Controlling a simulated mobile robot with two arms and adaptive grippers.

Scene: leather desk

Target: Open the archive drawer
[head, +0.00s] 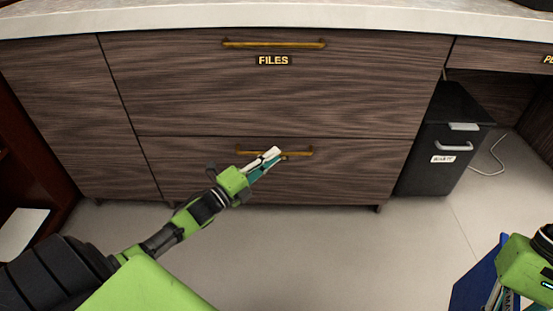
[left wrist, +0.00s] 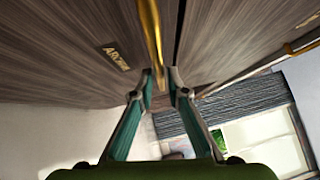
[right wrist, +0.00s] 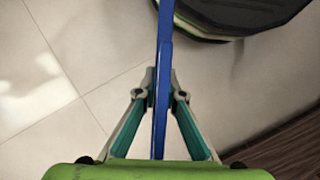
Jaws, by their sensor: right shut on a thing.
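The archive drawer (head: 350,180) is the lower wide wood drawer under the FILES drawer, and its front looks flush with the cabinet. Its brass handle (head: 300,152) is partly hidden by my left gripper (head: 272,158). In the left wrist view the handle (left wrist: 152,35) runs down to between the spread fingertips of my left gripper (left wrist: 160,78), and the ARCHIVE label (left wrist: 116,58) shows beside it. That gripper is open; contact is unclear. My right gripper (right wrist: 158,88) is shut on a blue flat folder (right wrist: 163,60), which also shows at the head view's lower right (head: 478,282).
The FILES drawer (head: 200,85) is shut above. A black cabinet (head: 437,150) stands at the right under the desk, with a white cable (head: 490,160) on the floor beside it. The floor (head: 330,250) in front of the drawers is clear.

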